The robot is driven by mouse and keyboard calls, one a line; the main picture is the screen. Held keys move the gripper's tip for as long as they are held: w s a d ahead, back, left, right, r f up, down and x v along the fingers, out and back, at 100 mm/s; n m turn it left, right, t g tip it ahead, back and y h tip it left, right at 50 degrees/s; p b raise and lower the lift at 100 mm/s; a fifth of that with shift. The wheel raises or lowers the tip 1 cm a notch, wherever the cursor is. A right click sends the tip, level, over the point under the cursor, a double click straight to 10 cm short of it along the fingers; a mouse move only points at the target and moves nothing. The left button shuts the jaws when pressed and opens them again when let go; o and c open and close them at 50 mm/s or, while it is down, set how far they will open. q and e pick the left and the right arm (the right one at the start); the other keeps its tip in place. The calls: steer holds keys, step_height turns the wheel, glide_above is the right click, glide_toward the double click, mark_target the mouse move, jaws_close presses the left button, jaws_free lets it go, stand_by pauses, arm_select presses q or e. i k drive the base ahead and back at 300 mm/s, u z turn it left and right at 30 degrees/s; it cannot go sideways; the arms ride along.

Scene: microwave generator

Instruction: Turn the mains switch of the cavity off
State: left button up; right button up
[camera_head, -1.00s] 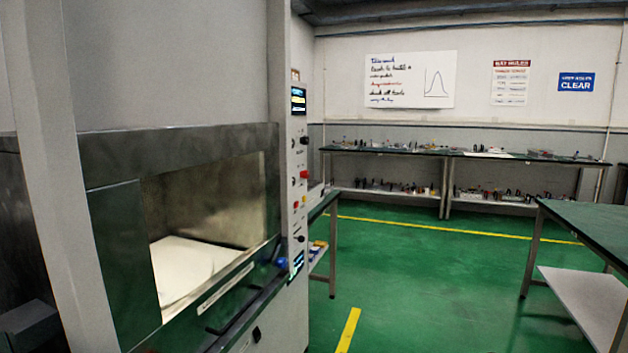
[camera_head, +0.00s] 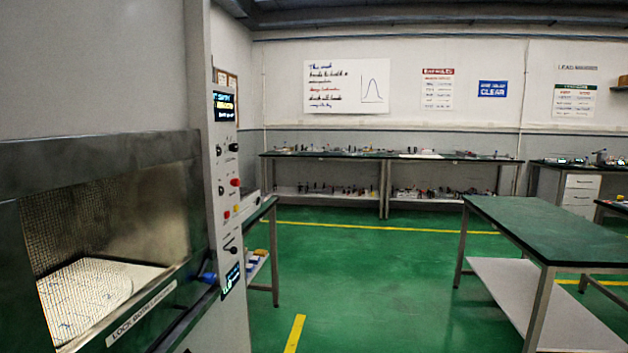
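The microwave cavity (camera_head: 120,215) is on the left, with a mesh-lined opening and a pale floor inside. Its narrow control panel (camera_head: 226,180) faces right of the opening and is seen at a steep angle. It carries lit displays, black knobs, red and yellow buttons, and a black rotary knob or switch (camera_head: 231,249) low down. I cannot tell from its look which one is the mains switch or how it is set. Neither gripper shows.
A dark-topped bench (camera_head: 560,235) stands at the right. A long bench (camera_head: 330,154) with small items runs along the back wall. A small side table (camera_head: 265,212) stands just beyond the panel. Green floor (camera_head: 370,290) between them is clear.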

mark_target(236, 183)
steer(key=z, duration=0.6)
steer(key=i, duration=2.05)
steer(key=u, duration=1.05)
steer(key=i, duration=0.75)
steer(key=u, duration=0.6)
